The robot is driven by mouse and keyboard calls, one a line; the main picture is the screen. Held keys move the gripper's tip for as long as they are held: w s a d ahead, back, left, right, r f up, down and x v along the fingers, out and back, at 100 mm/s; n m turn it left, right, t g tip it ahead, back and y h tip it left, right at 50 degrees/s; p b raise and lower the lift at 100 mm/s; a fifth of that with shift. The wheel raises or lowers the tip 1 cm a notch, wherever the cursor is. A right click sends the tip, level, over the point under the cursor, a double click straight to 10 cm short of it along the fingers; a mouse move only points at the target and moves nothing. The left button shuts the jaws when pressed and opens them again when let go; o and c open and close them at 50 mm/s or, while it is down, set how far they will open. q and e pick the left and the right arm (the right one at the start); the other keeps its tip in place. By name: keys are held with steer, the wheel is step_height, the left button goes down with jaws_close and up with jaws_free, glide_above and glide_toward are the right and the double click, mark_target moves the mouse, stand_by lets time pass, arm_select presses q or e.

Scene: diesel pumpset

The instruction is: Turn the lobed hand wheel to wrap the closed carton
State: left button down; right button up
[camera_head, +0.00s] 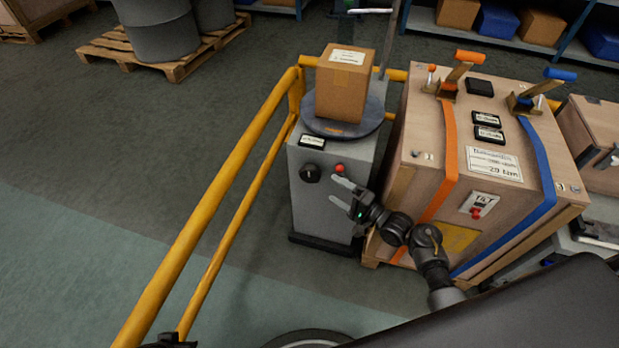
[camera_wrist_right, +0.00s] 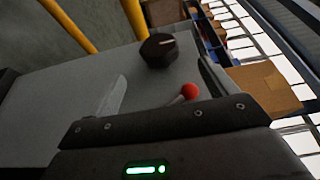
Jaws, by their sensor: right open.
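The lobed hand wheel (camera_head: 311,173) is a small black knob on the front of a grey cabinet (camera_head: 330,215). It also shows in the right wrist view (camera_wrist_right: 158,50), with a pale line on its face. The closed carton (camera_head: 344,83) stands upright on the dark round turntable (camera_head: 343,125) on top of the cabinet. My right gripper (camera_head: 336,191) is open and empty in front of the cabinet, to the right of and below the wheel, apart from it. A dark part at the bottom left edge may be my left gripper; its jaws cannot be made out.
Yellow rails (camera_head: 215,190) run along the cabinet's left. A large wooden crate (camera_head: 415,145) with orange and blue straps stands close on the right.

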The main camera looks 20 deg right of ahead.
mark_target(318, 180)
steer(key=b+x, duration=0.1)
steer(key=x, duration=0.6)
steer(key=shift+w+a+f+b, duration=0.2)
steer(key=shift+w+b, duration=0.1)
steer(key=shift+b, duration=0.1)
steer(key=x, duration=0.2)
steer(key=shift+w+a+b, duration=0.2)
steer(key=shift+w+b, duration=0.05)
steer(key=shift+b, duration=0.05)
arm_select(q)
steer(key=shift+t+h, duration=0.3)
steer(key=shift+t, duration=0.6)
steer(key=r, duration=0.1)
steer(key=w+r, duration=0.1)
steer(key=r, duration=0.1)
steer(key=d+r, duration=0.1)
steer(key=shift+w+d+r, duration=0.1)
steer(key=shift+w+r, duration=0.05)
steer(key=shift+w, duration=0.15)
arm_select(e)
steer(key=shift+w+a+r, duration=0.1)
steer(key=shift+w+a, duration=0.05)
steer(key=shift+w, duration=0.05)
steer(key=shift+c, duration=0.5)
